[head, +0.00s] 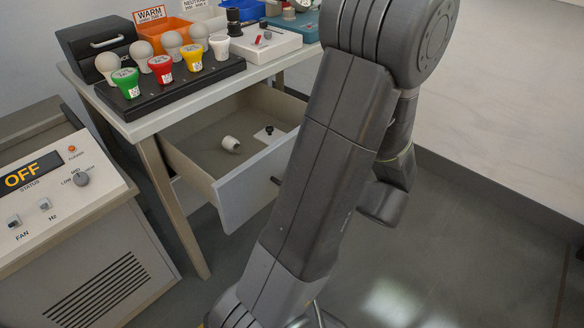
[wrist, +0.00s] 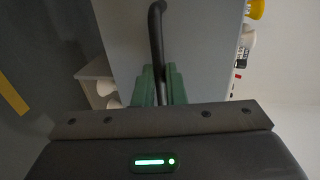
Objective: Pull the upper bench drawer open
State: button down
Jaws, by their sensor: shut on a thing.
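The bench drawer (head: 228,203) stands pulled well out under the bench top, and its inside shows. A small dark part of its handle shows at the edge of my arm in the head view. In the wrist view, the green fingers of my gripper (wrist: 157,86) are shut on the dark bar handle (wrist: 157,38), in front of the grey drawer front (wrist: 122,35). My gripper is hidden behind my arm in the head view. I cannot see a second drawer in the head view.
A white cylindrical piece (head: 231,144) and a small plate with a black knob (head: 269,131) lie in the drawer. A black rack (head: 170,92) with several bulbs stands on the bench (head: 150,125). A control cabinet (head: 75,190) reading OFF stands left. Floor at right is clear.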

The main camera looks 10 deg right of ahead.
jog(key=shift+s+d, duration=0.25)
jog(key=shift+s, duration=0.1)
jog(key=c, duration=1.5)
grip_release()
jog(key=p+v, duration=0.2)
jog(key=v, duration=1.1)
jog(key=shift+s+d, duration=0.2)
jog(key=shift+s, duration=0.1)
jog(key=b+x, duration=0.2)
jog(key=x, duration=1.2)
